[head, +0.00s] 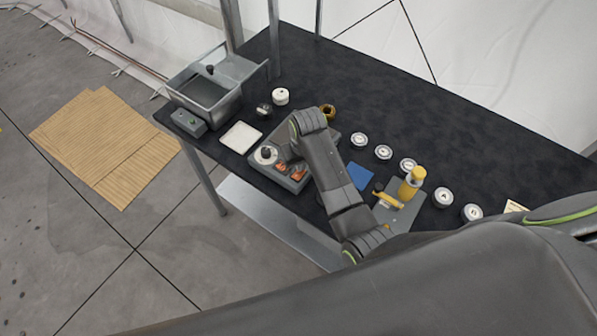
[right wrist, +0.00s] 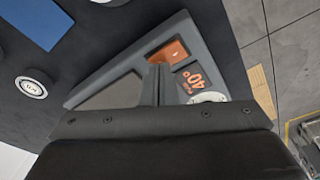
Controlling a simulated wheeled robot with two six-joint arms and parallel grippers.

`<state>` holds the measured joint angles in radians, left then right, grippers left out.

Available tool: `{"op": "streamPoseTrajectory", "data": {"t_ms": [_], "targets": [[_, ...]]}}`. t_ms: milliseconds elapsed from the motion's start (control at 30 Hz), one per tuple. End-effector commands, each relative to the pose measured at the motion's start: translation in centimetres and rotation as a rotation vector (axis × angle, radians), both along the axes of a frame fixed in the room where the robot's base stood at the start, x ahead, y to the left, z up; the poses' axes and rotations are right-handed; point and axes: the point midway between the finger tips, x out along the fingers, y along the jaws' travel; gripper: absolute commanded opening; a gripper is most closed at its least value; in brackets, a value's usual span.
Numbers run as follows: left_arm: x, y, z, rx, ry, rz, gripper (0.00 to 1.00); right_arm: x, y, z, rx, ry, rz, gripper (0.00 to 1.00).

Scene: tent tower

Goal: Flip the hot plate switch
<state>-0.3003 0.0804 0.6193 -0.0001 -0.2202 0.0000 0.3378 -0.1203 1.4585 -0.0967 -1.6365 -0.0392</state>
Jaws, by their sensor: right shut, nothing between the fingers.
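The hot plate (head: 293,184) is a grey slab on the dark table, near its front edge. Its front panel carries a dial, an orange-lit display (right wrist: 192,82) reading 40° and an orange switch (right wrist: 170,53) in the right wrist view. The dial (head: 265,155) shows white in the head view. My right gripper (right wrist: 154,84) is shut and empty, its fingertips over the panel beside the switch and display. Whether they touch the switch I cannot tell. My right arm hides part of the hot plate in the head view. My left gripper is not in view.
A metal sink (head: 207,103), a grey-green box (head: 188,122) and a white square pad (head: 240,137) are at the table's left. Several small round containers, a blue square (head: 360,177) and a yellow bottle (head: 411,183) are to the right.

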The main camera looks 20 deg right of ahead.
Motion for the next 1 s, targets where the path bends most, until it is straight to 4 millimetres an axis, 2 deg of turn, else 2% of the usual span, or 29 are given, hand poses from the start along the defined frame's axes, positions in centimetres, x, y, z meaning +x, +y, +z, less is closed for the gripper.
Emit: {"op": "streamPoseTrajectory", "data": {"t_ms": [400,733,1000], "targets": [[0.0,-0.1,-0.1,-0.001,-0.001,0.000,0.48,0.0,0.0,-0.4,0.000,0.000,0.000,0.00],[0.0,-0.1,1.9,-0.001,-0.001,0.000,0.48,0.0,0.0,2.3,0.000,-0.001,0.000,0.00],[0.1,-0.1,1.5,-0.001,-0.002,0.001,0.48,0.1,0.0,4.1,0.000,-0.003,0.000,0.00]]}}
